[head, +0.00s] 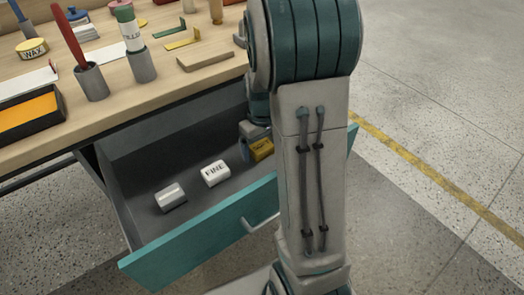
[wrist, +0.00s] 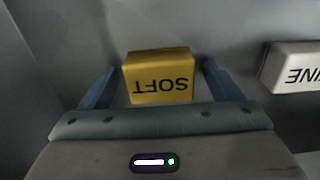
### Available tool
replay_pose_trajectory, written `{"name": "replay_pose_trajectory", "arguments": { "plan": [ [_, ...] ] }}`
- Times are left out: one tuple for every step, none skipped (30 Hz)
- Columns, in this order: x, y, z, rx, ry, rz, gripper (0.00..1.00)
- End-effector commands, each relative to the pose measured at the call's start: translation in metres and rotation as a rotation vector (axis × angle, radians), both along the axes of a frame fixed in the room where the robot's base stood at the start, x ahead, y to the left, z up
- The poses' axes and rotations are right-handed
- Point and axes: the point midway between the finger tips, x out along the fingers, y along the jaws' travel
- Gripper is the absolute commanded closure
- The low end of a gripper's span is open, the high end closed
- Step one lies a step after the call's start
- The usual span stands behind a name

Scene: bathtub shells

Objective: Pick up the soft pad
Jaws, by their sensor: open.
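The soft pad (wrist: 160,78) is a yellow block marked SOFT. In the wrist view it lies between the two blue fingers of my gripper (wrist: 158,85), which is open around it. I cannot tell whether either finger touches it. In the head view the pad (head: 261,149) lies in the open drawer at its right end, partly hidden by my arm. My gripper (head: 254,132) is just above it there, mostly hidden behind the arm.
A white block marked FINE (head: 215,173) and a plain white block (head: 171,197) lie in the teal-fronted drawer (head: 190,240). The FINE block also shows in the wrist view (wrist: 291,67). Drawer walls surround the gripper. The cluttered bench top (head: 130,95) stands above the drawer.

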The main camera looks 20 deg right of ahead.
Motion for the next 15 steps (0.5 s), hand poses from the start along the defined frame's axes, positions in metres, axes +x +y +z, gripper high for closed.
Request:
{"name": "replay_pose_trajectory", "arguments": {
  "plan": [
    [0.0001,0.0000,0.0010,0.000,0.000,0.000,0.15],
    [0.0001,0.0000,0.0010,0.000,0.000,0.000,0.15],
    [0.0001,0.0000,0.0011,0.000,0.000,0.000,0.23],
    [0.0001,0.0000,0.0011,0.000,0.000,0.000,0.31],
    [0.0001,0.0001,0.0011,0.000,0.000,0.001,0.40],
    [0.0001,0.0000,0.0011,0.000,0.000,0.001,0.51],
    [0.0001,0.0001,0.0011,0.000,0.000,0.001,0.59],
    [0.0001,0.0001,0.0012,0.000,0.000,0.001,0.63],
    [0.0001,0.0001,0.0012,0.000,0.000,0.001,0.63],
    [0.0002,0.0000,0.0013,0.000,0.000,0.001,0.63],
    [0.0002,0.0000,0.0013,0.000,0.000,0.001,0.63],
    [0.0002,0.0000,0.0013,0.000,0.000,0.001,0.63],
    [0.0002,0.0000,0.0013,0.000,0.000,0.001,0.63],
    [0.0002,0.0000,0.0013,0.000,0.000,0.001,0.63],
    [0.0002,0.0000,0.0014,0.000,0.000,0.001,0.63]
  ]
}}
